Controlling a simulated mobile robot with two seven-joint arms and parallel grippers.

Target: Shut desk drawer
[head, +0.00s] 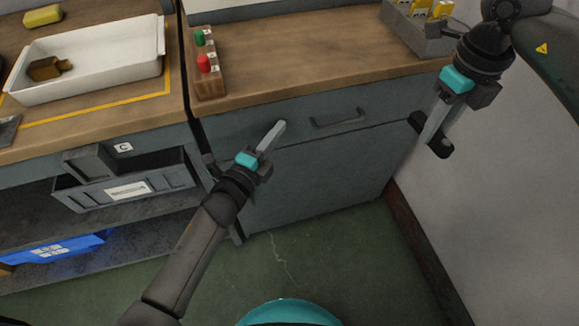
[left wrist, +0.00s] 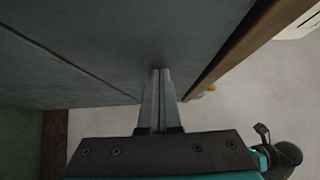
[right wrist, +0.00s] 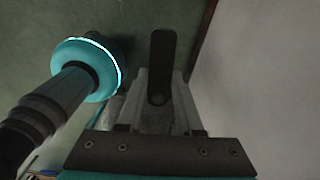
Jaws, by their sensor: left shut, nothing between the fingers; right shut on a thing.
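The desk drawer (head: 300,112) has a grey front with a dark bar handle (head: 338,117), under the wooden desk top. It looks shut or nearly shut; I cannot see a clear gap. My left gripper (head: 281,125) is shut and empty, its fingertips at the drawer front, left of the handle. In the left wrist view the shut fingers (left wrist: 160,75) point at the grey front and seem to touch it. My right gripper (head: 430,138) is shut on a dark elongated piece with rounded ends (head: 440,149), held in the air right of the desk. That piece also shows in the right wrist view (right wrist: 162,55).
A wooden block with green and red pegs (head: 210,80) stands on the desk top's left end. A grey tray with yellow items (head: 425,40) is at the back right. A white tray (head: 110,75) and a grey bin (head: 90,195) are left. The wall is close on the right.

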